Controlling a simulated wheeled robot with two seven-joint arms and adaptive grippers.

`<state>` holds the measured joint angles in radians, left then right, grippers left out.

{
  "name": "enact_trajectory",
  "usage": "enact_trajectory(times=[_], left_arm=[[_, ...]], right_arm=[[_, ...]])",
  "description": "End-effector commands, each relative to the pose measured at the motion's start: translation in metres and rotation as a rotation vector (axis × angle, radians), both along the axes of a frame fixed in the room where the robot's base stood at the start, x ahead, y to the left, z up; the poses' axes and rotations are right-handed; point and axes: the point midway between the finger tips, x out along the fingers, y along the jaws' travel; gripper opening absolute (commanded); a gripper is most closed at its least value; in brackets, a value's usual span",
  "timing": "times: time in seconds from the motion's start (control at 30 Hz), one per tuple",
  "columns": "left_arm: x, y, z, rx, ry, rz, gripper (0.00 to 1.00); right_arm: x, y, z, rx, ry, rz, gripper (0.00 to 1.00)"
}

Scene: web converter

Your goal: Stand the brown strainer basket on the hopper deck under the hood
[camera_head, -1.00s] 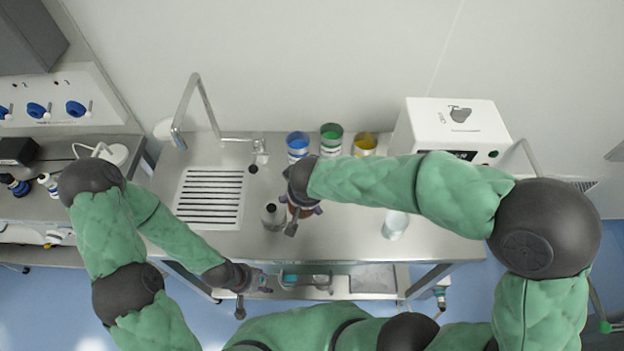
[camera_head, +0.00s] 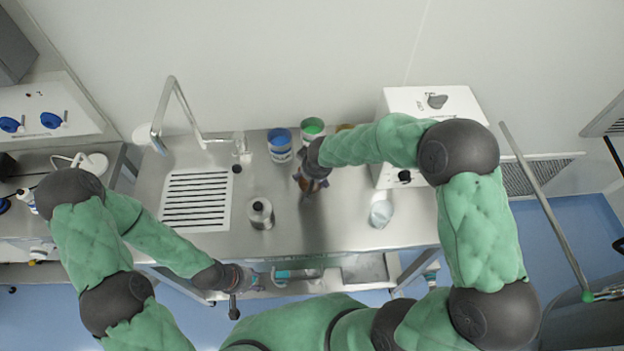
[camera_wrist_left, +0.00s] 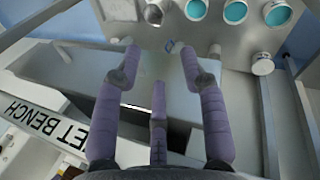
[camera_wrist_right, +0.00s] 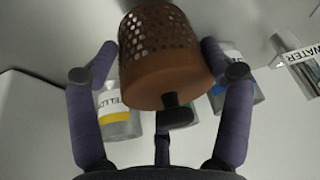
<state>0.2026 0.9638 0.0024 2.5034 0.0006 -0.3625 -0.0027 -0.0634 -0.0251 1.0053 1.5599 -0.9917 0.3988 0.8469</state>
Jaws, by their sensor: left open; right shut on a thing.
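The brown strainer basket (camera_wrist_right: 162,62) is a perforated cup with a dark knob on its end. It is held between the fingers of my right gripper (camera_wrist_right: 158,48) in the right wrist view. In the head view, my right gripper (camera_head: 312,176) and the basket (camera_head: 314,187) are over the middle of the steel bench, mostly hidden by the wrist. My left gripper (camera_head: 243,279) is open and empty at the bench's front edge; its spread fingers (camera_wrist_left: 160,52) show in the left wrist view. I cannot make out the hopper deck or hood for certain.
A tap (camera_head: 170,115) stands at left. A slanted pole (camera_head: 545,210) is at right.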

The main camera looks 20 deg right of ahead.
Motion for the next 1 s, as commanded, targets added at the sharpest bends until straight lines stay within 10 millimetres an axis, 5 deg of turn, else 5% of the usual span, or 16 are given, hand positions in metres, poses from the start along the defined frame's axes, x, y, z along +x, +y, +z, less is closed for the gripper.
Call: enact_trajectory(times=[0.2, 0.63, 0.67, 0.7, 1.0], left_arm=[[0.000, 0.000, -0.004, 0.000, 0.000, 0.000, 0.42], [0.000, 0.000, -0.008, 0.000, 0.000, 0.000, 0.42], [0.000, 0.000, -0.007, 0.000, 0.000, 0.000, 0.42], [0.000, 0.000, -0.006, 0.000, 0.000, 0.000, 0.42], [0.000, 0.000, -0.006, 0.000, 0.000, 0.000, 0.42]], right_arm=[[-0.001, 0.000, -0.029, 0.000, 0.002, 0.000, 0.43], [0.000, 0.000, -0.033, -0.001, 0.000, 0.000, 0.43], [-0.001, 0.000, -0.032, -0.001, 0.001, 0.000, 0.88], [-0.001, 0.000, -0.032, -0.001, 0.001, 0.000, 0.99], [-0.001, 0.000, -0.032, -0.001, 0.001, 0.000, 1.00]])
